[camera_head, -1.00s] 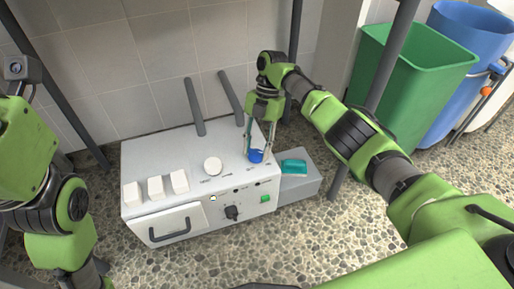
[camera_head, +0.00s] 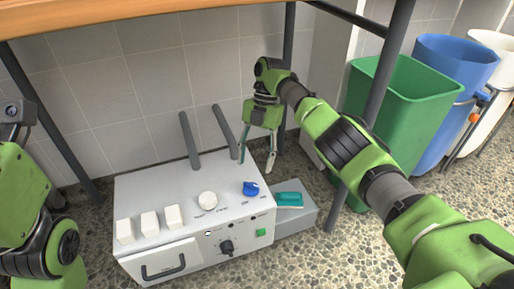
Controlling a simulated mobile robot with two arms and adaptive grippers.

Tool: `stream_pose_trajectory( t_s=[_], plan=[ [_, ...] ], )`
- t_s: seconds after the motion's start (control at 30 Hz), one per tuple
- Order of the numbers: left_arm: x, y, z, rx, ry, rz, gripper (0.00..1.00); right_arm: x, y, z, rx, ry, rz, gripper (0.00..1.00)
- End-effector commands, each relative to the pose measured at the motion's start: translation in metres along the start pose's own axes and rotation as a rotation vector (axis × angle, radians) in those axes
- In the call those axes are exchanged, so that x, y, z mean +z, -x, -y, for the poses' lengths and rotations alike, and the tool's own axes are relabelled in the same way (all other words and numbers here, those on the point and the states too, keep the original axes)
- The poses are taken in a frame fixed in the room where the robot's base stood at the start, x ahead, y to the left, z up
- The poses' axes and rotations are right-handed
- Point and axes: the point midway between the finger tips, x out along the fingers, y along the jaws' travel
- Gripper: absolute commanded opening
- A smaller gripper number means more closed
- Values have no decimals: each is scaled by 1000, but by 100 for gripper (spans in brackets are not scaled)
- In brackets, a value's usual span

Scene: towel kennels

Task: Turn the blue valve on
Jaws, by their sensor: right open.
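The blue valve (camera_head: 250,188) is a small blue knob on the top right of a light grey machine box. My right gripper (camera_head: 257,165) is open and points down, just above and behind the valve. Its fingers are apart and hold nothing. The valve shows clear of the fingers. On the left edge, part of my left arm shows, but its gripper fingers are out of the picture.
The machine (camera_head: 190,222) also bears a white round knob (camera_head: 208,200), several white blocks and two upright grey pipes. A grey box with a teal item (camera_head: 289,199) stands right of it. A wooden shelf edge (camera_head: 150,18) lies above. Green (camera_head: 400,105) and blue bins stand at right.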

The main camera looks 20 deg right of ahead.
Motion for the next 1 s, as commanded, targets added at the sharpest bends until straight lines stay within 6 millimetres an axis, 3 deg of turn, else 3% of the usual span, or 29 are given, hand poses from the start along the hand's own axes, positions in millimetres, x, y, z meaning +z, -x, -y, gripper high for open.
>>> stream_pose_trajectory(
  t_s=[0.07,0.3,1.0],
  plan=[
    [0,0,0,0,0,1,83,-1,20,-1,2,0,0,52],
    [0,0,0,1,0,1,83,-1,38,-1,-1,1,-1,52],
    [1,0,0,0,0,2,83,0,42,-2,1,-2,5,52]
  ],
)
